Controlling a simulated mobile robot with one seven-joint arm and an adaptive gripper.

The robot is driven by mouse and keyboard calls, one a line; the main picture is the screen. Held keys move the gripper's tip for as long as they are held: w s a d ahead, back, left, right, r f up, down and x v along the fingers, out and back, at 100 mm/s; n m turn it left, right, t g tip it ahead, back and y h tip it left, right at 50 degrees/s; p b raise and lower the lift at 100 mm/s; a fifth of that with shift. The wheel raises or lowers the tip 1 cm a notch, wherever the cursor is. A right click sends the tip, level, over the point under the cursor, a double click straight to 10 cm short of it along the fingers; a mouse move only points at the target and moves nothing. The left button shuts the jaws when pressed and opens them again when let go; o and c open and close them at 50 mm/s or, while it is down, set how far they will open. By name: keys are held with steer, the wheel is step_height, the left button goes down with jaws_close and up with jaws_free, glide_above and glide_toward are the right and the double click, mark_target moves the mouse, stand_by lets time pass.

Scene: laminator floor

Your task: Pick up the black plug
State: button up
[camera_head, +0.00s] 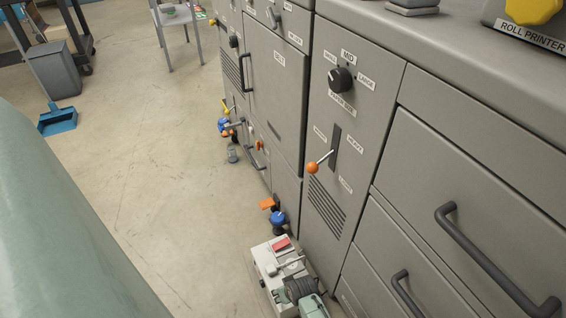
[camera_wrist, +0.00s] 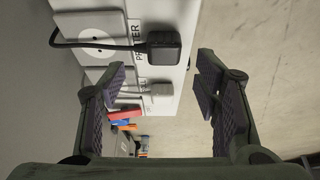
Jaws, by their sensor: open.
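The black plug (camera_wrist: 163,46) shows in the upper middle of the wrist view, by a white power strip (camera_wrist: 185,62) with a label that reads partly as printer. A black cable (camera_wrist: 58,42) runs from it to the left. My gripper (camera_wrist: 160,78) is open, with one finger on each side of the picture and nothing held. The plug appears beyond the fingertips, between their lines, and does not look touched. In the head view, the pale strip (camera_head: 262,259) is on the floor at the cabinet's foot; the black plug cannot be made out there.
A light grey plug (camera_wrist: 157,88) is beside the black one. A red part (camera_wrist: 125,114) is farther along. Grey cabinets (camera_head: 345,110) with handles and an orange-tipped lever (camera_head: 313,167) stand right of the strip. Open floor (camera_head: 175,170) lies to its left.

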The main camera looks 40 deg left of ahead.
steer(key=x, duration=0.3)
steer(key=shift+s+a+f, duration=0.1)
steer(key=shift+s+f, duration=0.1)
steer(key=shift+s, duration=0.1)
steer(key=shift+w+a+f, duration=0.15)
steer(key=shift+f, duration=0.35)
steer(key=c, duration=1.2)
